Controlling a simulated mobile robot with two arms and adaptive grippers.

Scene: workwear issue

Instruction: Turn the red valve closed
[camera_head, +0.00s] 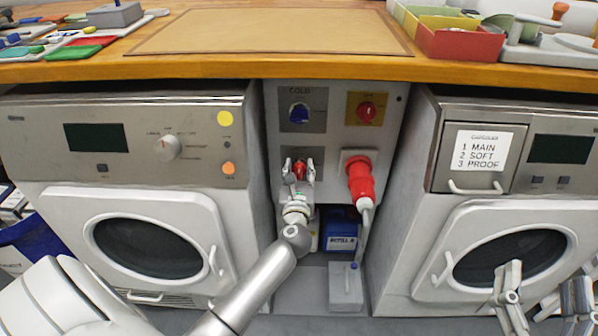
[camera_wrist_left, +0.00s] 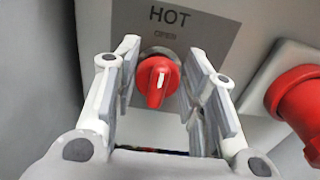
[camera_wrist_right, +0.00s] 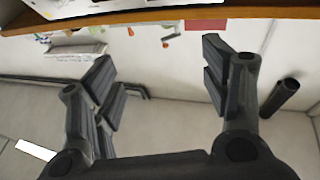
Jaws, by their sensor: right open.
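The red valve (camera_head: 300,170) is a small knob on the grey panel between the two washers. My left gripper (camera_head: 299,168) is open in front of the panel. In the left wrist view its fingers stand on both sides of the valve, with gaps between them and the knob. My right gripper (camera_head: 543,290) is open and empty in front of the right washer; it also shows in the right wrist view (camera_wrist_right: 160,65).
A blue knob (camera_head: 299,113) marked COLD and a red knob on a yellow plate (camera_head: 367,110) are above. A red plug (camera_head: 360,178) with a grey cable is right of the valve. A blue refill container (camera_head: 341,232) stands below. A wooden counter (camera_head: 200,68) overhangs the panel.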

